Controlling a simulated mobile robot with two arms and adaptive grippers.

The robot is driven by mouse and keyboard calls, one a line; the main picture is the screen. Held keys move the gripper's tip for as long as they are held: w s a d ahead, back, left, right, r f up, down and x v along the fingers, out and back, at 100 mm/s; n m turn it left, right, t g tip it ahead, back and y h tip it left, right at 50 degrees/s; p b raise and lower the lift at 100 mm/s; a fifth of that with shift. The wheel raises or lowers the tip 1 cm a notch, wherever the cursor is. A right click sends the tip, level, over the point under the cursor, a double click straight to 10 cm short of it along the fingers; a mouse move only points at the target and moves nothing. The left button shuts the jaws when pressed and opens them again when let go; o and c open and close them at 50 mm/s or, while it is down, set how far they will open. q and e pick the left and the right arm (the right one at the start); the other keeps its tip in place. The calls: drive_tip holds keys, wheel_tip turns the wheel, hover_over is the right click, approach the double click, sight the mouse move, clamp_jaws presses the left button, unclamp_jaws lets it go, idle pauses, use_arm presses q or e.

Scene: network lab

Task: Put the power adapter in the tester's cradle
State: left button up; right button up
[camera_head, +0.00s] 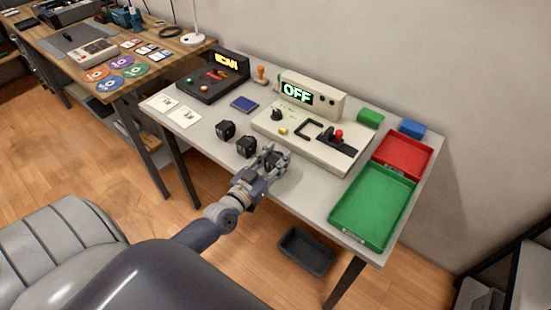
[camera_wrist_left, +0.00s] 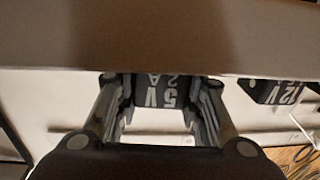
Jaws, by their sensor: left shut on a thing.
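The tester (camera_head: 265,124) is a cream device on the table with a lit display reading OFF, a black knob, a yellow button and a red-topped lever. A black square frame (camera_head: 304,129) on its top looks like the cradle; I see nothing in it. My left gripper (camera_head: 273,158) is at the tester's front left edge. In the left wrist view it is shut on a black power adapter (camera_wrist_left: 160,92) marked 5V 2A, mostly hidden by the fingers in the head view. A black adapter marked 12V (camera_wrist_left: 276,92) is beside it. My right gripper is not in view.
Two black adapters stand left of the gripper, one farther (camera_head: 226,130), one nearer (camera_head: 247,147). Green (camera_head: 345,230) and red (camera_head: 426,172) trays lie right of the tester. A black scanner device (camera_head: 200,90) stands at the back left. A dark bin (camera_head: 306,252) is on the floor.

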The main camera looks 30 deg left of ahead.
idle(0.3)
use_arm(q)
drive_tip(key=shift+f, duration=0.25)
drive_tip(key=o, duration=1.3)
drive_tip(key=shift+c, duration=0.2)
